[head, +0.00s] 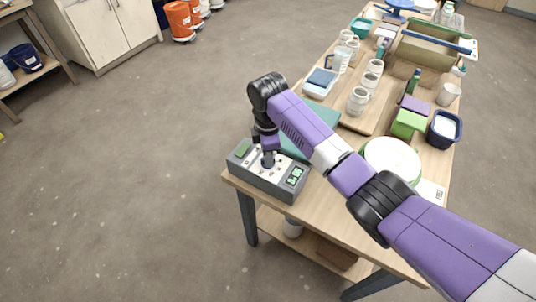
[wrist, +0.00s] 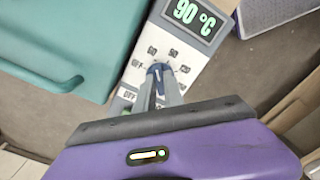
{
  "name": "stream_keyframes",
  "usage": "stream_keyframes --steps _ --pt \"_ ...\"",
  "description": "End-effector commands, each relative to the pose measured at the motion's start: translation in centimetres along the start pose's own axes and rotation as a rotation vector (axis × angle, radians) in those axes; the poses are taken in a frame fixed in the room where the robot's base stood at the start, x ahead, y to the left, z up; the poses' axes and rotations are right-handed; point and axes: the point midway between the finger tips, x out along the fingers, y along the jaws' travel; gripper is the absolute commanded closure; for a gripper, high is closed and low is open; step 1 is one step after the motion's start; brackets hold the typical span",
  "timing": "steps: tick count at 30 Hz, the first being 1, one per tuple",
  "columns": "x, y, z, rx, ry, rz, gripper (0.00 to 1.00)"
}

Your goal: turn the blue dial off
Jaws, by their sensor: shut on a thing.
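A grey control box (head: 270,180) with a pale top panel sits at the near left corner of the table. Its green display (wrist: 194,18) reads 90 °C in the wrist view. The blue dial (wrist: 157,69) is on the panel below the display, with "60", "90" and "OFF" printed around it. My gripper (wrist: 160,82) reaches down over the panel and is shut on the blue dial. It also shows from above in the head view (head: 268,158). The fingers cover much of the dial, so I cannot tell its exact pointing.
A teal lidded or flat object (wrist: 60,40) lies close beside the box. Mugs (head: 358,100), a green box (head: 407,123), a navy tub (head: 444,128) and a round white-topped container (head: 392,158) stand farther along the table.

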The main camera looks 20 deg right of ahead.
Motion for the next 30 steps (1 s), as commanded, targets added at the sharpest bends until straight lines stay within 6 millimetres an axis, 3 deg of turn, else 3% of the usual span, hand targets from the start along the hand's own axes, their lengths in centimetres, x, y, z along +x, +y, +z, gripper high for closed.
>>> stream_keyframes --steps 18,30 --pt "-0.09 0.03 -0.12 -0.572 0.003 0.002 1.00" --pt "-0.13 0.04 -0.13 -0.802 0.003 0.002 1.00"
